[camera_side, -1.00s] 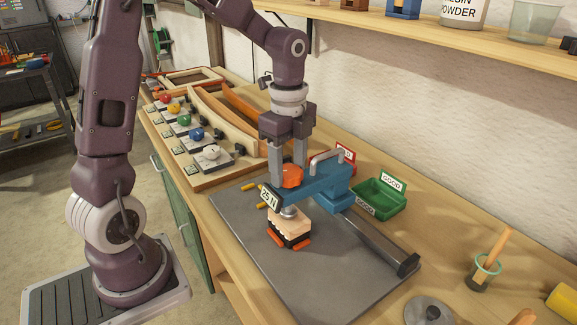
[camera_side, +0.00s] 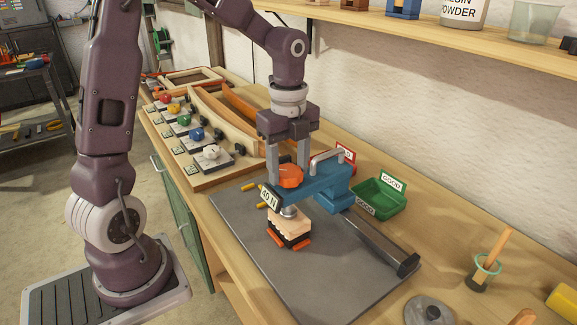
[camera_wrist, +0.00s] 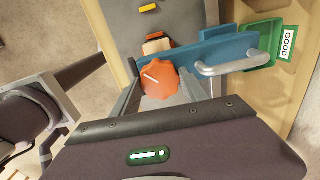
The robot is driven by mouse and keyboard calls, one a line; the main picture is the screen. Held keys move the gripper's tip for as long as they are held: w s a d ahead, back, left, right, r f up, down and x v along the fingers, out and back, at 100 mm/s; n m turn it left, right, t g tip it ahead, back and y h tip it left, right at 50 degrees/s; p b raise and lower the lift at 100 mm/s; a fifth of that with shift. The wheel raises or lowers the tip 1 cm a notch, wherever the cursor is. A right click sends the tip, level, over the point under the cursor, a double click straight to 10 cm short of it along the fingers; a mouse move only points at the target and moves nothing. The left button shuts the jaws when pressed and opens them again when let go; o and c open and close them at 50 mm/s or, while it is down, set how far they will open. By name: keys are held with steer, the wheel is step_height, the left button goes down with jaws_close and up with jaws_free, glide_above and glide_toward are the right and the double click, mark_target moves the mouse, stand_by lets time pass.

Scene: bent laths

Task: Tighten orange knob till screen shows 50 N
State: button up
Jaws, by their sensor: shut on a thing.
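The orange knob (camera_side: 290,178) sits on top of a blue clamp (camera_side: 326,185). My gripper (camera_side: 288,172) reaches down from above and is shut on the knob, one finger on each side. In the wrist view the knob (camera_wrist: 158,80) shows a white pointer line and lies between the fingers. The small screen (camera_side: 269,197) on the clamp's front reads what looks like 40 N; the second digit is hard to make out. Under the clamp's screw, a pale wooden block (camera_side: 290,220) rests on a dark layer with orange pads (camera_side: 276,238).
The clamp stands on a grey plate (camera_side: 330,285). A green GOOD tray (camera_side: 382,196) and a partly hidden red tray are behind it. A stick in a jar (camera_side: 487,268) and a round grey lid (camera_side: 428,312) are at right.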

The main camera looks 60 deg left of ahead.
mark_target(289, 170)
steer(key=o, duration=1.4)
step_height(289, 170, up, 7)
steer(key=shift+r, duration=0.1)
steer(key=s+d+n+t, duration=0.2)
steer(key=s+n, duration=0.4)
steer(key=s+d+r+n+t, duration=0.1)
steer(key=s+d+n, duration=0.1)
steer(key=s+n, duration=0.4)
steer(key=s+d+r+n+t, duration=0.1)
steer(key=s+d+n+t, duration=0.1)
steer(key=s+n, duration=0.4)
steer(key=shift+s+d+t, duration=0.2)
steer(key=shift+d+t, duration=0.1)
steer(key=shift+d, duration=0.05)
